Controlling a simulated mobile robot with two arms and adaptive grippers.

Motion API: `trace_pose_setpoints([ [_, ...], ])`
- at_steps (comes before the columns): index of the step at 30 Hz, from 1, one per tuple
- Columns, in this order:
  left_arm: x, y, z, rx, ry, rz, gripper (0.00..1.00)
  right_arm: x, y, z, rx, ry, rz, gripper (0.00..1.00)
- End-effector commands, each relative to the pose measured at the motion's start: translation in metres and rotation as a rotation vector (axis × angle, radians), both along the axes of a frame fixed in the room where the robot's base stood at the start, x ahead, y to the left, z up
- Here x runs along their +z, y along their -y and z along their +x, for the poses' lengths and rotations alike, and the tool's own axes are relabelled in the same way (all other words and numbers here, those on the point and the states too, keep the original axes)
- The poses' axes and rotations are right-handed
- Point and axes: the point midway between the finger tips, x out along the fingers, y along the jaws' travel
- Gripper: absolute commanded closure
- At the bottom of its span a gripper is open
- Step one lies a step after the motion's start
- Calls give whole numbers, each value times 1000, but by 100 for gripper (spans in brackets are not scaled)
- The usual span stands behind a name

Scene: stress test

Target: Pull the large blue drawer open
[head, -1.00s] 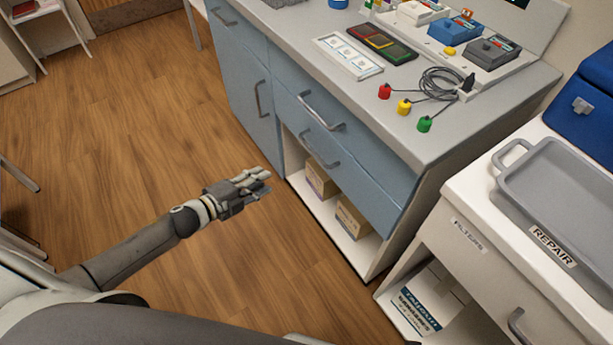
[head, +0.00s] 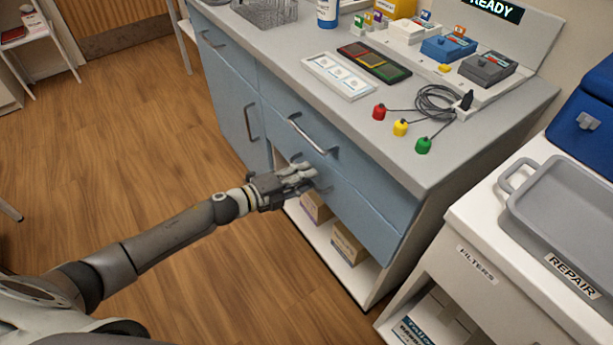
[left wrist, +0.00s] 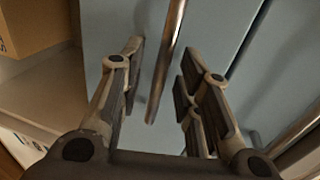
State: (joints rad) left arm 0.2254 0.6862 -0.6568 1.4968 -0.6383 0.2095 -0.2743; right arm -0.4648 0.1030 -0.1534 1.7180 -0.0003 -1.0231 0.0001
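The grey cabinet carries two wide blue drawers, an upper drawer (head: 365,175) and a lower drawer (head: 365,225), both shut. The upper drawer has a curved metal handle (head: 310,137). The lower drawer's handle is mostly hidden behind my left gripper (head: 310,177), which is in front of that drawer. In the left wrist view, my left gripper (left wrist: 163,50) is open, and a metal handle bar (left wrist: 168,65) shows between its fingers against the blue front. No grip on the bar is visible. My right gripper is not in view.
Open shelving with cardboard boxes (head: 347,243) lies under the drawers. A white cabinet with a grey REPAIR tray (head: 530,220) stands at the right. Red, yellow and green knobs and several devices sit on the countertop (head: 300,40). The wooden floor (head: 130,140) at left is clear.

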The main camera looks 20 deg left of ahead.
Motion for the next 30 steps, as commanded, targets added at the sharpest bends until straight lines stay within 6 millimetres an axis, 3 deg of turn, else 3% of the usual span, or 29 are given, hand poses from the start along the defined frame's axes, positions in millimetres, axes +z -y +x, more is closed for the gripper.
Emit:
trace_pose_setpoints([
  [13,-2,7,9,0,1,1,68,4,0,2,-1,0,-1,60],
  [21,-2,7,9,0,1,1,100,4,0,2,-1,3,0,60],
  [30,-2,7,9,0,1,1,100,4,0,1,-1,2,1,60],
])
